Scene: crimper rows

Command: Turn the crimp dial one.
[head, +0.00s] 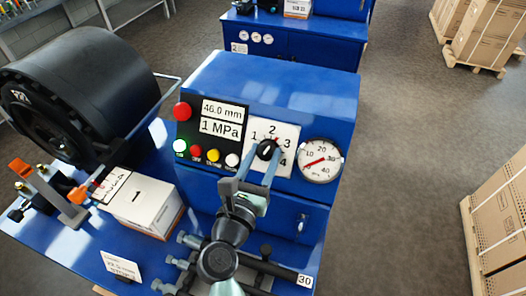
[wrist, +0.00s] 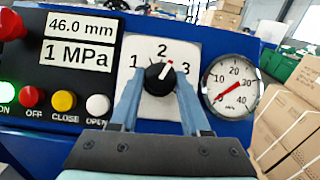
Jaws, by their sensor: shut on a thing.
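The crimp dial (head: 267,150) is a black round knob on a white plate marked 1, 2, 3 and 4, on the front of the blue machine (head: 290,90). It also shows in the wrist view (wrist: 159,77). Its pointer has a red tip and points up and right, between 2 and 3. My gripper (wrist: 160,84) is shut on the dial, with one blue-grey finger on each side of it. The 4 is hidden behind a finger in the wrist view. The gripper also shows in the head view (head: 263,158).
A pressure gauge (head: 320,160) sits just right of the dial. Left are displays reading 46.0 mm and 1 MPa (head: 221,127), a red button (head: 182,111) and a row of small buttons (head: 197,153). A white box (head: 142,203) stands on the bench at left.

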